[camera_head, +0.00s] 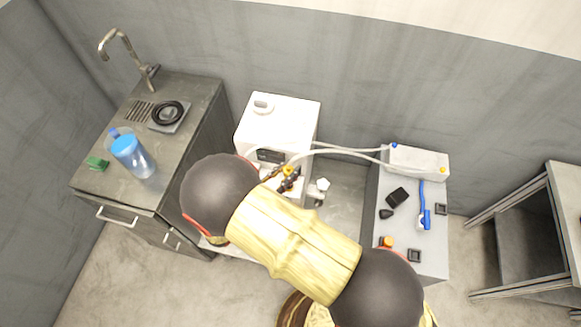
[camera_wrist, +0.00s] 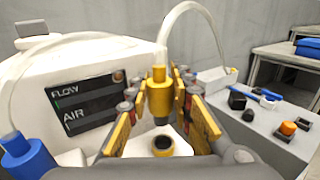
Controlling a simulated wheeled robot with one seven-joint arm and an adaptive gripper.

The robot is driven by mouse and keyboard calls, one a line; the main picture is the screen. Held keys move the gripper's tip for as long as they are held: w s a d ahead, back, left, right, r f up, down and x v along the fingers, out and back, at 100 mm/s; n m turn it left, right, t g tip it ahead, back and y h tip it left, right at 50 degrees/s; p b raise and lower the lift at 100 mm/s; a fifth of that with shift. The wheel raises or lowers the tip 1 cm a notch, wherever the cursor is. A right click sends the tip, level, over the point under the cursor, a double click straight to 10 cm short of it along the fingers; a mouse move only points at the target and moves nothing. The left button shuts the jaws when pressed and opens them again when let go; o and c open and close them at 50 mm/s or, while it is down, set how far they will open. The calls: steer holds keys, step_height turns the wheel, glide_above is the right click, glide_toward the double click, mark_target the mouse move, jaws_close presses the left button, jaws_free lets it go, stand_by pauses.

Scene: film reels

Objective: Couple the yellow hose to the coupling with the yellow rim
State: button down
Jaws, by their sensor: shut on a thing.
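The yellow hose shows in the wrist view as a clear tube (camera_wrist: 164,38) ending in a yellow connector (camera_wrist: 160,95). My gripper (camera_wrist: 160,112) is shut on this connector, which stands about upright between the fingers. In the head view my gripper (camera_head: 287,181) is in front of the white machine (camera_head: 289,111), partly hidden by my arm. The coupling with the yellow rim (camera_wrist: 152,150) shows its dark round opening below the connector in the wrist view. The connector looks apart from the rim; the exact gap and alignment are hard to tell.
A blue connector (camera_wrist: 27,158) on another clear hose is at the wrist view's left. The machine has a dark FLOW/AIR panel (camera_wrist: 86,106). Hoses run to a white box (camera_head: 425,163) on the right counter (camera_head: 432,252), which holds small dark blocks. A sink counter (camera_head: 191,97) stands left.

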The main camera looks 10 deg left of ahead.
steer(key=shift+f+b, duration=1.55)
steer(key=shift+f, duration=0.7)
steer(key=shift+p, duration=0.4)
steer(key=shift+f+b, duration=0.4)
steer(key=shift+f, duration=0.15)
steer(key=c, duration=1.8)
jaws_free()
steer(key=shift+c, duration=0.2)
steer(key=v, duration=1.1)
